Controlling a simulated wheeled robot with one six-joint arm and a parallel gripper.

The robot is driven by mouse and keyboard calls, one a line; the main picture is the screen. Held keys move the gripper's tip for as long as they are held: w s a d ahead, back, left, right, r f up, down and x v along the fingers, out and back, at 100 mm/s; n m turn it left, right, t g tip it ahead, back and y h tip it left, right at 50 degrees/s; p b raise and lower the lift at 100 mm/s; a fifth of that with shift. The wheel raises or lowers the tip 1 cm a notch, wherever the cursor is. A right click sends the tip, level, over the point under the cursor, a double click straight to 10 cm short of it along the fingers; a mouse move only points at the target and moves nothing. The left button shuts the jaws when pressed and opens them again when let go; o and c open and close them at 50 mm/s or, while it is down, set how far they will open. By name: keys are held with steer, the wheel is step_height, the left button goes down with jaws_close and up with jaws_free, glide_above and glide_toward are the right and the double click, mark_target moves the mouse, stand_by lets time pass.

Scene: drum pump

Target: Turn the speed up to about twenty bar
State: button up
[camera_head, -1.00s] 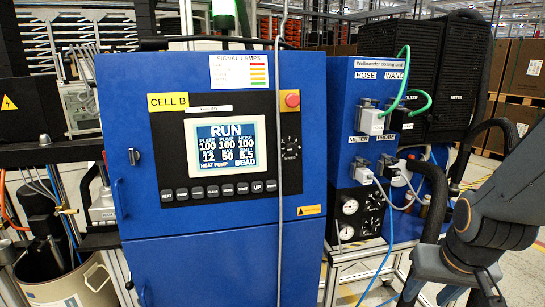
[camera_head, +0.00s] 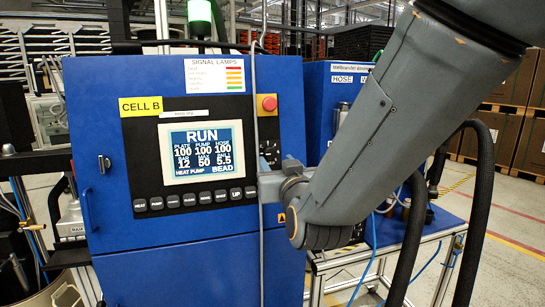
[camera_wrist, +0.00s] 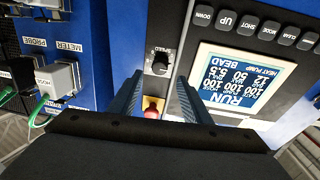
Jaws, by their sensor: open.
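The speed knob (camera_wrist: 159,62) is a black round dial with a white mark, labelled SPEED, in the wrist view. In the head view its dial (camera_head: 268,150) shows partly at the panel's right edge. My gripper (camera_wrist: 158,82) is open and empty; its two fingers point toward the panel on either side of the knob's line, apart from the knob as far as I can see. In the head view my gripper (camera_head: 272,186) is just below the dial, partly hidden by my wrist. The display (camera_head: 201,152) reads RUN, with 12 under BAR and 50 under MAX.
A red stop button (camera_wrist: 152,105) on yellow shows between my fingers. A grey vertical line (camera_head: 257,110) hangs in front of the panel beside the dial. A row of black buttons (camera_head: 187,199) lies under the display. Plugged connectors (camera_wrist: 62,75) are at left in the wrist view.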

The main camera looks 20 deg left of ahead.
mark_target(271, 154)
steer(key=shift+p+x, duration=0.7)
steer(key=shift+x, duration=2.1)
steer(key=c, duration=1)
steer(key=shift+c, duration=0.2)
steer(key=shift+m, duration=0.4)
steer(key=shift+m+h+b, duration=0.8)
steer(key=shift+m+b, duration=0.6)
steer(key=shift+m, duration=1.5)
